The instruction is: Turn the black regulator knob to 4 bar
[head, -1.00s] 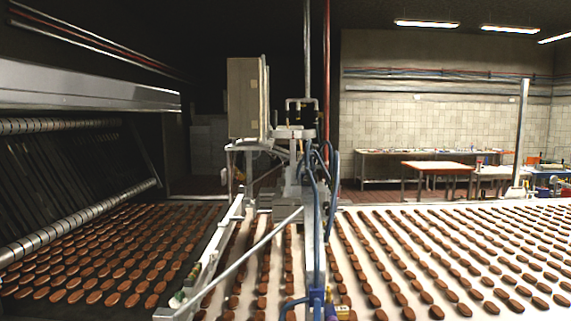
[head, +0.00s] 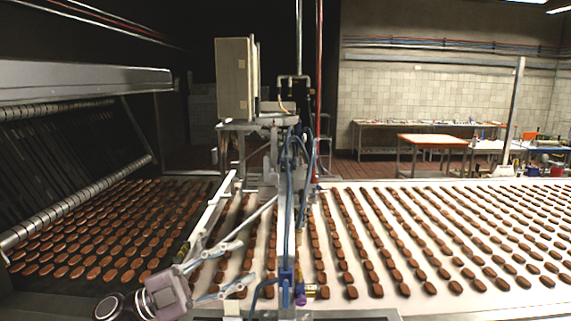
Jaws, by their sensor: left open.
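My left gripper (head: 246,261) is at the lower left of centre, above the belt, its two grey fingers spread apart and empty. To its right, blue fittings (head: 287,277) sit at the low end of a blue-hosed upright, with small purple and brass-coloured parts beside them. I cannot make out the black regulator knob or any pressure reading at this size. A clear gap lies between the fingers and the blue fittings. My right gripper is not in view.
Rows of brown biscuits cover the white belt (head: 333,206) and the dark conveyor at left. A metal bar (head: 259,213) slants just beyond my left gripper. A beige cabinet (head: 233,80) stands behind.

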